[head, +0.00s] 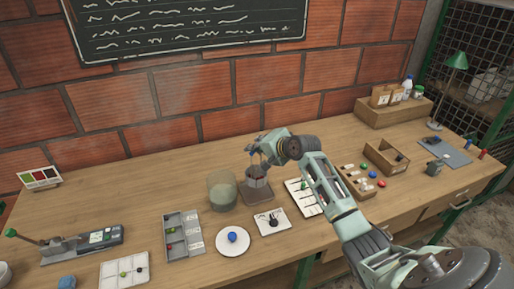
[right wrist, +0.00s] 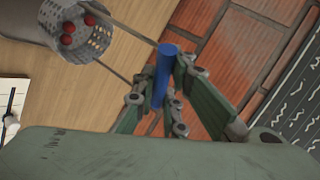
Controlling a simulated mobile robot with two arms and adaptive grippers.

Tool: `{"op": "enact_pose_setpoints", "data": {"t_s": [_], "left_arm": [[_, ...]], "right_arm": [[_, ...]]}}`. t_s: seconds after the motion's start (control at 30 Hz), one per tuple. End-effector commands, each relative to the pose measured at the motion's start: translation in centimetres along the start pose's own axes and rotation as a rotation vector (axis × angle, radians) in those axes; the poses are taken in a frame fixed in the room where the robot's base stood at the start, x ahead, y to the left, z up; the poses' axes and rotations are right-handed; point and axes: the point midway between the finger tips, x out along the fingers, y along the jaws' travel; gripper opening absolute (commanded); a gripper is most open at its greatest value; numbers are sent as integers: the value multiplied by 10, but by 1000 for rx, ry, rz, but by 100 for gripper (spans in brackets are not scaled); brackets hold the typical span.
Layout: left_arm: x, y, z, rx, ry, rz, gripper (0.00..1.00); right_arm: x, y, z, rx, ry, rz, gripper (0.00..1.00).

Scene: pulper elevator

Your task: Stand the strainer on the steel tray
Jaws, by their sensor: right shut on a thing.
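The strainer (head: 257,177) is a perforated metal cup with several red berries inside. In the right wrist view the cup (right wrist: 85,38) is at the upper left, and thin wires run from it to a blue handle (right wrist: 164,75). My right gripper (head: 259,152) is shut on this blue handle, above the cup. The fingers in the right wrist view (right wrist: 160,95) sit either side of it. My left gripper is not in view.
A glass jar (head: 221,190) stands close left of the strainer. A white plate with a blue ball (head: 232,237), a white card (head: 272,221) and a grey compartment tray (head: 183,236) lie in front. Wooden boxes (head: 387,156) stand right. A brick wall closes the back.

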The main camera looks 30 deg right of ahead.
Motion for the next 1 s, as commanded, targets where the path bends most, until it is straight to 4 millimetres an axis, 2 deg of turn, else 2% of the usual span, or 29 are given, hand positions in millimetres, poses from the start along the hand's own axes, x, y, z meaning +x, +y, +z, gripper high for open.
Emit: {"op": "enact_pose_setpoints", "data": {"t_s": [0.03, 0.6, 1.0], "left_arm": [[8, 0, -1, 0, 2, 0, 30], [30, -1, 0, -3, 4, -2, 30], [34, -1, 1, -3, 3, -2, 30]], "right_arm": [[4, 6, 1, 0, 1, -2, 0], [26, 42, 11, 1, -1, -1, 0], [30, 48, 12, 0, 0, -2, 0]]}}
